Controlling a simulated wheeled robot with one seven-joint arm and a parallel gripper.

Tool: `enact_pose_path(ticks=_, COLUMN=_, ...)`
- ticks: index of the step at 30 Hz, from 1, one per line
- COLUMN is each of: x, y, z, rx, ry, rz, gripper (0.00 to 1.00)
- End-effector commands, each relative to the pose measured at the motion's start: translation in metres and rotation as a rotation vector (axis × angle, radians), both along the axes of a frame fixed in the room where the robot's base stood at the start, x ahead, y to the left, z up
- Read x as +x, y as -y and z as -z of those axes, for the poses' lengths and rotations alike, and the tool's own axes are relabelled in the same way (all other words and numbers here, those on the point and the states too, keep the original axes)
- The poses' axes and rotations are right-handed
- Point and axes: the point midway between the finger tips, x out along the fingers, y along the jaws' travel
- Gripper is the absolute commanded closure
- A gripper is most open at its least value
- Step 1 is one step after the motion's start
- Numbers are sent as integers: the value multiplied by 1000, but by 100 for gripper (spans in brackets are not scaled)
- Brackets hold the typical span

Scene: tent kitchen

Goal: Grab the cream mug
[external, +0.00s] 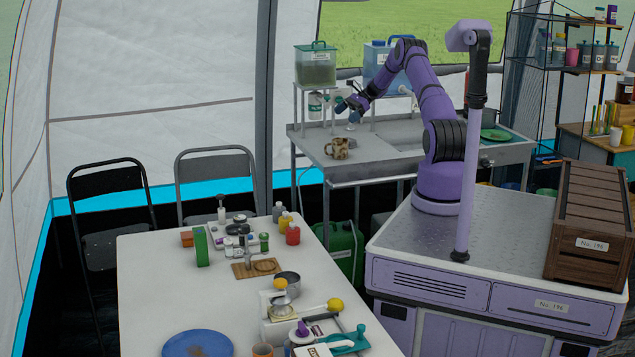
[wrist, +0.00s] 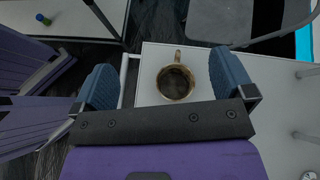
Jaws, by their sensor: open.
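The cream mug (external: 337,148), with brown patches, stands upright on the grey metal sink table (external: 375,164) near its front left corner. In the wrist view the mug (wrist: 188,92) is seen from above, with a dark inside and its handle toward the top of the picture. My gripper (external: 350,104) is above the table and above the mug, apart from it. In the wrist view its two blue fingers (wrist: 165,80) are spread wide and empty, with the mug showing between them, further away.
A clear green-tinted container (external: 316,65) and a blue one (external: 386,66) stand on raised racks behind. A green plate (external: 496,135) lies at the table's right. A white table (external: 215,300) with several items is in front. The surface around the mug looks clear.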

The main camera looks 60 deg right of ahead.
Motion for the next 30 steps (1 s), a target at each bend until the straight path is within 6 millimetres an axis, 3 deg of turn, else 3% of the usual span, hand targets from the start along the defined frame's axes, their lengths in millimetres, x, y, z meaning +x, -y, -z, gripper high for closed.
enact_pose_path(ticks=1, x=-10, y=17, z=21, rx=41, ry=-2, rz=41, gripper=0)
enact_pose_path(ticks=6, x=-34, y=55, z=68, rx=148, ry=-1, rz=146, gripper=0)
enact_pose_path(ticks=12, x=-50, y=74, z=93, rx=210, ry=4, rz=204, gripper=0)
enact_pose_path(ticks=17, x=-46, y=71, z=99, rx=217, ry=4, rz=210, gripper=0)
enact_pose_path(ticks=30, x=-13, y=37, z=117, rx=215, ry=4, rz=210, gripper=0)
